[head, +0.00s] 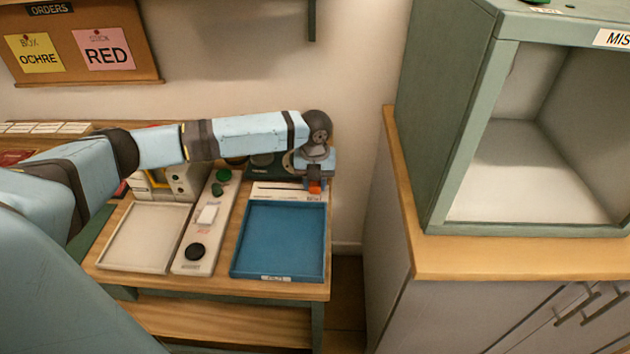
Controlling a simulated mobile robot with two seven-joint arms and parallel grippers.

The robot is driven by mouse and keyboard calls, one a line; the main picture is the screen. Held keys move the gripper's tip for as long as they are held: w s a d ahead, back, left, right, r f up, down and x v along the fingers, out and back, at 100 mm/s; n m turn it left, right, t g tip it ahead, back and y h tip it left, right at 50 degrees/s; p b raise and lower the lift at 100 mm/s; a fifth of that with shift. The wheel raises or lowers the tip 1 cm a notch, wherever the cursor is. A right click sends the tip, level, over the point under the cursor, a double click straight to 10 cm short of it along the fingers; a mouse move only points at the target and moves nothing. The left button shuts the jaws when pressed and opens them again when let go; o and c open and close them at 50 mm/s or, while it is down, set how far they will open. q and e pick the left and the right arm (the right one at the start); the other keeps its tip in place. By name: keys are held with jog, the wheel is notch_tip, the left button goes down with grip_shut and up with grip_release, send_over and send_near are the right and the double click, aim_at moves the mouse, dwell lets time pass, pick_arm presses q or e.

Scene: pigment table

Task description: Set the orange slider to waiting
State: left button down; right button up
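The orange slider (315,187) sits at the right end of a white strip (279,191) with a dark slot, behind the blue tray. The small lettering on the strip is too small to read. My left arm reaches in from the left over the table, and my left gripper (315,178) points down right at the orange slider. Its fingers are small and partly hidden, so I cannot tell whether they are closed on the slider or just around it. My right gripper is out of view.
The blue tray (281,274) and a pale tray (103,262) lie on the wooden table, with a white button panel (186,265) between them. A dark green device (264,170) stands behind the strip. A green open-fronted cabinet (440,130) stands on a counter at right.

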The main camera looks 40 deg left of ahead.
aim_at(263, 188)
pick_arm(q)
jog(key=shift+s+a, duration=0.1)
jog(key=shift+a, duration=0.1)
jog(key=s+a+p, duration=0.1)
jog(key=a+p, duration=0.1)
jog(key=p, duration=0.1)
jog(key=shift+s+a+r, duration=0.35)
jog(key=shift+s, duration=0.05)
jog(key=s+a+p, duration=0.1)
jog(key=a, duration=0.1)
jog(key=s+a+p, duration=0.2)
jog(key=a, duration=0.1)
jog(key=s+a+p, duration=0.2)
jog(key=a, duration=0.1)
jog(key=shift+f, duration=0.25)
jog(key=shift+a+f, duration=0.15)
jog(key=shift+a, duration=0.05)
jog(key=c, duration=1.1)
grip_release()
jog(key=o, duration=0.3)
jog(key=shift+s+a, duration=0.1)
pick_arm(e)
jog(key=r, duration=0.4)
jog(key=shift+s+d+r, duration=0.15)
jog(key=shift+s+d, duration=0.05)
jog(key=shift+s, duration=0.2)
